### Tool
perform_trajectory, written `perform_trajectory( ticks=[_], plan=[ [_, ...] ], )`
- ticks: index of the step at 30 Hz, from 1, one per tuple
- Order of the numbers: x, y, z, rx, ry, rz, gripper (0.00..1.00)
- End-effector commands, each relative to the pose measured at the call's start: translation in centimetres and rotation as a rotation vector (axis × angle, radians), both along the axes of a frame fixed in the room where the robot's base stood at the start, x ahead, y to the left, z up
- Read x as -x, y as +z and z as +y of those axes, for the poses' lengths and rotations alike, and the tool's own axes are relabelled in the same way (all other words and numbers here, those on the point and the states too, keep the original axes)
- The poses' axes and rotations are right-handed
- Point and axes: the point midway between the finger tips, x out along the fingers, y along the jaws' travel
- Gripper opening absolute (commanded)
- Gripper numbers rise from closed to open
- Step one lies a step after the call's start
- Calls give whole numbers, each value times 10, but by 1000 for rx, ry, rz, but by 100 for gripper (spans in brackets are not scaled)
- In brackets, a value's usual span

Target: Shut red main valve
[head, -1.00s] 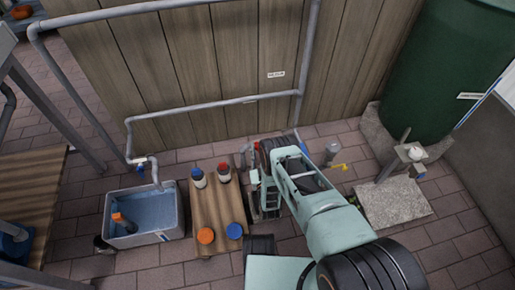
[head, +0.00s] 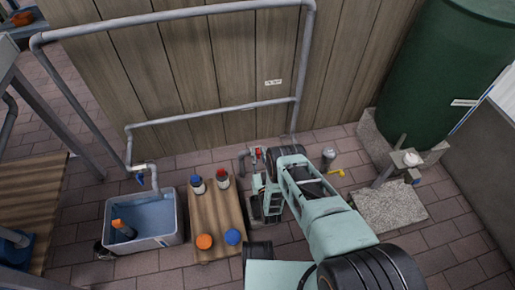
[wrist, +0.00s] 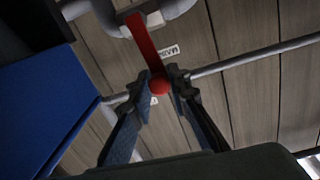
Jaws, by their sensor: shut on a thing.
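The red main valve shows in the wrist view as a flat red lever (wrist: 144,42) with a round red knob (wrist: 158,85) at its near end. The lever slants up and to the left from the knob to a grey pipe fitting. My gripper (wrist: 160,88) is shut on the red knob, with one finger on each side. In the head view a bit of red (head: 257,152) shows by the pipe just left of my arm. My arm hides most of the valve and the fingertips there.
A small wooden table (head: 217,220) with several colour-capped containers stands left of my arm. A grey water tub (head: 143,243) is farther left. The plank wall (head: 225,65) carries grey pipes (head: 210,112).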

Motion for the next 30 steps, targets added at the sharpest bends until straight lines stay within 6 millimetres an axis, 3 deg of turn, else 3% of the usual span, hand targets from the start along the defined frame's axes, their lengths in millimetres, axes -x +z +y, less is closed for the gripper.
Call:
perform_trajectory(
  ticks=[14,15,19,30],
  plan=[
    [-1,-1,-6,-74,-4,26,0],
    [-1,-1,-7,-74,-4,26,21],
    [-1,-1,-6,-74,-3,26,35],
    [-1,3,-5,-74,-1,22,35]
  ],
)
